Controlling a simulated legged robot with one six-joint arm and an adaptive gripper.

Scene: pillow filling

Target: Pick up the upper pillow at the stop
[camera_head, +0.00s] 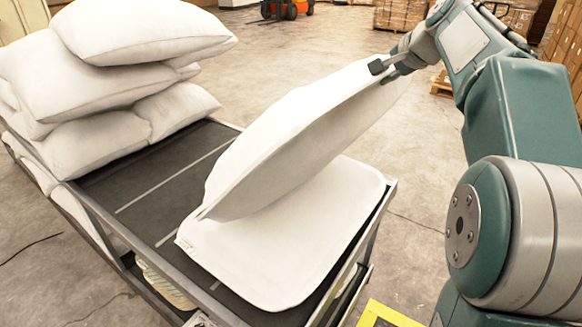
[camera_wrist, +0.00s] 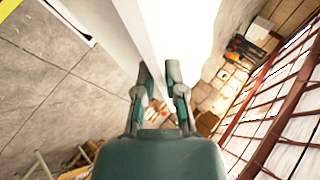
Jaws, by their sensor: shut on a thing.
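The upper pillow (camera_head: 290,135) is white and tilted steeply. Its near lower edge is close to or touching the lower pillow, and its far right end is raised. My gripper (camera_head: 388,70) is shut on that raised edge. In the wrist view my gripper (camera_wrist: 160,77) has its fingers either side of the pillow's edge, and the white pillow (camera_wrist: 180,30) fills the top middle. A second white pillow (camera_head: 290,255) lies flat on the dark conveyor (camera_head: 147,180) at its near end, partly under the tilted one.
A stack of several white pillows (camera_head: 110,75) stands farther back on the conveyor at left. A metal side rail (camera_head: 110,225) edges the conveyor. Boxes on pallets (camera_head: 400,14) and an orange forklift (camera_head: 287,8) are far behind. Concrete floor (camera_head: 310,45) lies open beyond.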

